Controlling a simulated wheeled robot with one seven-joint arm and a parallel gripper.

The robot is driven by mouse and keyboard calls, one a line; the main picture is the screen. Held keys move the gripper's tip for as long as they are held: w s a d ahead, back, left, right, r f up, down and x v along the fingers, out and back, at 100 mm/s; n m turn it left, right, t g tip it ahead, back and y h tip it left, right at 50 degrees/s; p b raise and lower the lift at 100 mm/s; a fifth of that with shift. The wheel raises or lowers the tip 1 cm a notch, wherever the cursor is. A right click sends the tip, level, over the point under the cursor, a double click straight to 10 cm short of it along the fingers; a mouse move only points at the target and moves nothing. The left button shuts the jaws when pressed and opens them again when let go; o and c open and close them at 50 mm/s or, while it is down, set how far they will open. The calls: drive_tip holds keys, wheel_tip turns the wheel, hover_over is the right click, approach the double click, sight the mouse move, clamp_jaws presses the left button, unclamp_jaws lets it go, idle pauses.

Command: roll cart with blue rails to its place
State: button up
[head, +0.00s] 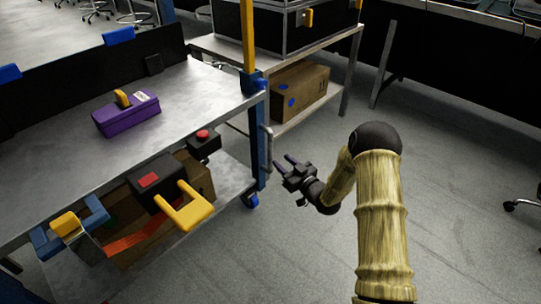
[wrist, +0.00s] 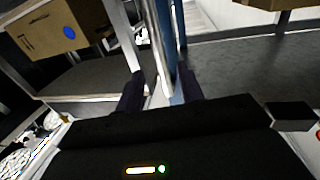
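The cart with blue rails (head: 190,85) stands at the left in the head view, with a grey top, a blue corner post and a blue caster at its near right corner. A grey upright handle (head: 268,148) is fixed to its right end. My gripper (head: 282,162) is just right of the handle, its two dark fingers spread and pointing at it. In the wrist view the fingers (wrist: 160,85) are apart, with the pale handle (wrist: 157,50) and blue post (wrist: 178,88) showing in the gap. I cannot tell whether the handle is between the fingertips or just beyond them.
A purple case (head: 128,114) lies on the cart's top. Tools and a cardboard box fill its lower shelf. Behind stands a bench (head: 340,45) with a black case above and a cardboard box (head: 300,90) below. Grey floor (head: 460,190) is open at right; a chair base (head: 522,205) is at the edge.

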sight(272, 153)
drive_tip(key=b+x, duration=0.3)
drive_tip(key=x, duration=0.4)
drive_tip(key=shift+f, duration=0.15)
drive_tip(key=shift+w+a, duration=0.35)
drive_tip(key=shift+w, duration=0.05)
clamp_jaws()
